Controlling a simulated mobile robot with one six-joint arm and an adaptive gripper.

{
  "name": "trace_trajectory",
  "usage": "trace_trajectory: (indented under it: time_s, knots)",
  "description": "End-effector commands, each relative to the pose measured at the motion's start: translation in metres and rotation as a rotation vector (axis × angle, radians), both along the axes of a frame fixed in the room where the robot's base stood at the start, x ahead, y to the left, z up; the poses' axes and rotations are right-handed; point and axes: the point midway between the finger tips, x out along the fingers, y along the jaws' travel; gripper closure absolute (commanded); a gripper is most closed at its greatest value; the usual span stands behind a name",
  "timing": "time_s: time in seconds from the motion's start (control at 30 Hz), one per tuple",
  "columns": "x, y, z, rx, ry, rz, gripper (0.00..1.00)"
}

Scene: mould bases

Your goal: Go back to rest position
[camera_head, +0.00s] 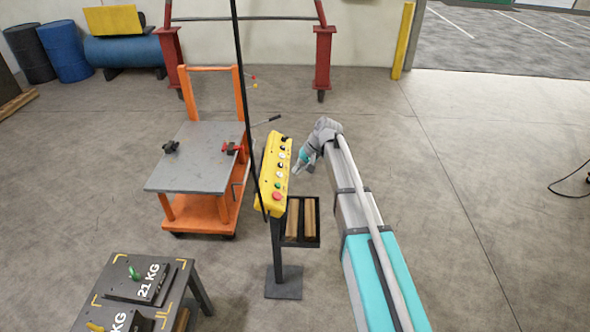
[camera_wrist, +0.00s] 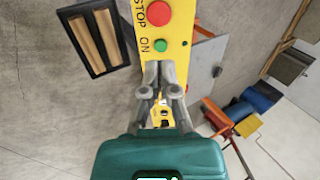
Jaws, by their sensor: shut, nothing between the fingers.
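My gripper (camera_wrist: 161,92) shows in the wrist view with its two grey fingers close together and nothing between them. In the head view my gripper (camera_head: 299,168) is just right of the control box (camera_head: 270,165), at the end of my outstretched arm.
A tray (camera_head: 301,241) with wooden blocks hangs on the box's stand. An orange cart (camera_head: 190,175) with a grey top stands to the left. A table (camera_head: 93,297) with weights is at the lower left.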

Motion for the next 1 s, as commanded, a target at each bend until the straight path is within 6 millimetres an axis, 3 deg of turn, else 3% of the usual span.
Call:
trace_trajectory:
  time_s: [0.67, 0.87, 1.0]
  knots:
    - [0.0, -0.001, 0.003, 0.0, 0.001, 0.0, 1.0]
    - [-0.02, -0.014, -0.008, -0.033, -0.003, 0.002, 1.0]
    - [-0.053, -0.036, -0.026, -0.094, -0.005, 0.005, 1.0]
